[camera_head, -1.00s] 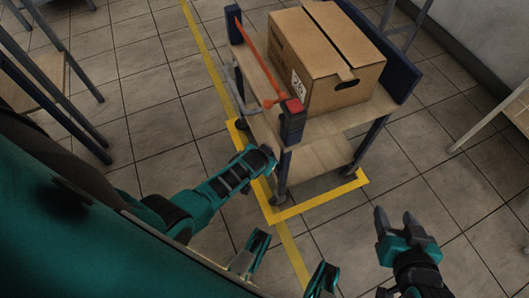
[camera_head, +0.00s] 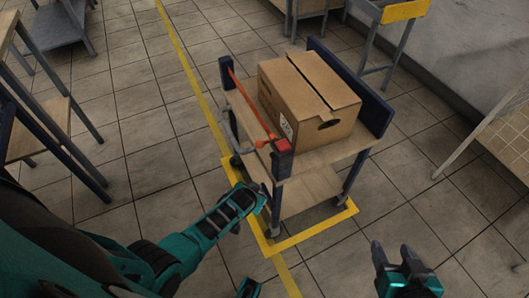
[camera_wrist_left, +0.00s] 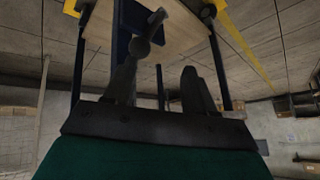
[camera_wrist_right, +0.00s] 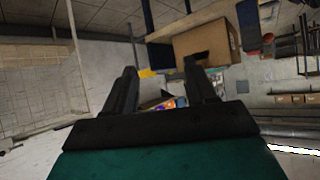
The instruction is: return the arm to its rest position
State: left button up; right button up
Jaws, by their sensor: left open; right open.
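My right gripper (camera_head: 393,248) is at the lower right in the head view, fingers apart, over bare floor to the right of the cart. It touches nothing there. In the right wrist view its two fingers (camera_wrist_right: 160,72) are spread with nothing held between them. My left arm reaches in from the lower left and ends close to the cart's near left leg. In the left wrist view my left gripper (camera_wrist_left: 160,75) is open and empty, with the cart's underside and legs beyond it. Its fingers cannot be made out clearly in the head view.
A cart (camera_head: 312,161) stands inside a yellow floor marking (camera_head: 318,230). It carries a closed cardboard box (camera_head: 292,98) and an orange-red bar (camera_head: 247,102) along its left side. Tables stand at the left and right edges. Tiled floor is clear between cart and right gripper.

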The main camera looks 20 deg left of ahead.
pick_arm(q)
jog(key=s+d+r+t+h+p, duration=0.1)
jog(key=s+d+r+p, duration=0.1)
jog(key=s+r, duration=0.4)
jog(key=s+d+r+t+h+p, duration=0.2)
jog(key=s+r, duration=0.4)
jog(key=r, duration=1)
jog(key=shift+s+m+t+p, duration=0.3)
jog(key=shift+m, duration=0.1)
pick_arm(e)
jog(key=d, duration=0.1)
jog(key=s+d, duration=0.1)
jog(key=h, duration=0.1)
jog(key=shift+s+d+r, duration=0.15)
jog(key=shift+s+d, duration=0.1)
jog(key=shift+d, duration=0.15)
pick_arm(q)
jog(key=shift+r, duration=0.1)
